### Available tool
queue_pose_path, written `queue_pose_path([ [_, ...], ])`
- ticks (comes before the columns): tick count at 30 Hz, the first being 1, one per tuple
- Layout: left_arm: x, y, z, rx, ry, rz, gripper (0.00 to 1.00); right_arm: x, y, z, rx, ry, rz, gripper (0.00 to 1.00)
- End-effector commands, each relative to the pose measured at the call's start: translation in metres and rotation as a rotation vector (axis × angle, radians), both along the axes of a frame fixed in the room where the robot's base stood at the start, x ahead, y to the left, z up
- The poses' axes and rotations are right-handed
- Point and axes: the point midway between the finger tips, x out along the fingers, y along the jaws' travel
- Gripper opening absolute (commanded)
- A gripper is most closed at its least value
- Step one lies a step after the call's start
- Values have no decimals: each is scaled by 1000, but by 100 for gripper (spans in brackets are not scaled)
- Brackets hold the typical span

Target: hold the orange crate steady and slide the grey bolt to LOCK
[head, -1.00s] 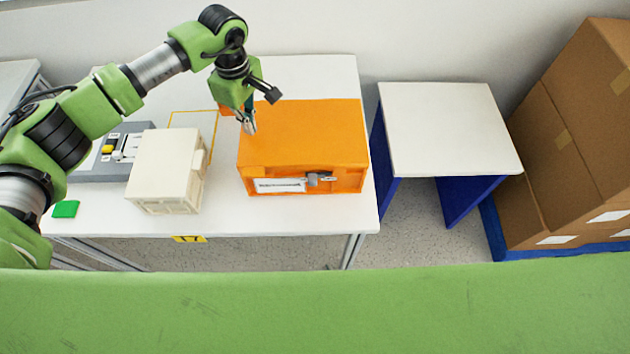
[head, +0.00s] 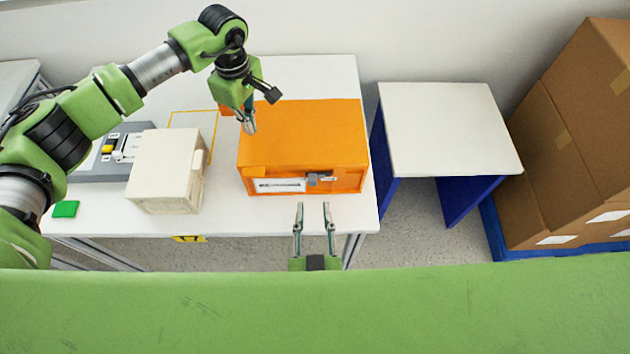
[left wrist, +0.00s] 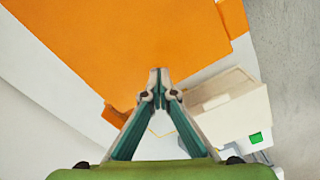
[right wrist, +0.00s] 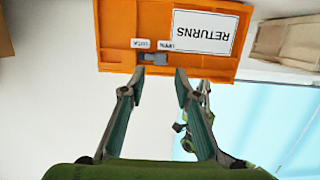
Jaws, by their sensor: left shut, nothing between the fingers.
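The orange crate (head: 305,130) stands on the white table, its front carrying a white RETURNS label (right wrist: 208,33). The grey bolt (head: 320,179) is on the crate's front; it also shows in the right wrist view (right wrist: 153,58), near two small white tags whose words are blurred. My left gripper (head: 249,130) is shut and empty at the crate's left side; its tips (left wrist: 159,72) show against the orange, and I cannot tell whether they touch. My right gripper (head: 313,205) is open in front of the crate, its fingers pointing at the bolt, apart from it.
A cream box (head: 165,170) stands left of the crate. A green square (head: 65,209) lies at the front left. A small white table (head: 450,120) and cardboard boxes (head: 575,130) are to the right.

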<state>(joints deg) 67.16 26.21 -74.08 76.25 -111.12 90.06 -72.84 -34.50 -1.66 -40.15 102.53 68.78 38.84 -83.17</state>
Motion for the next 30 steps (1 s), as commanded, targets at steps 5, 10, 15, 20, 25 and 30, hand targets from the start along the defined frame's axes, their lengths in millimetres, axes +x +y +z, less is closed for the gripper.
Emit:
queue_pose_path([
  [5, -5, 0, -6, 4, 14, -2, 0, 26, 1, -5, 1, -3, 1, 29],
  [10, -5, 0, -6, 4, 14, -2, 0, 46, 1, -9, 2, -1, 0, 29],
  [15, -5, 0, -6, 3, 13, -2, 0, 58, 1, -13, 1, 0, 1, 29],
  [20, -5, 0, -6, 4, 13, -2, 0, 63, 0, -13, 1, -1, 1, 29],
  [25, -4, 0, -6, 4, 13, -2, 0, 63, 0, -13, 1, -1, 1, 29],
  [30, -4, 0, -6, 4, 13, -2, 0, 63, 0, -13, 0, -1, 1, 0],
])
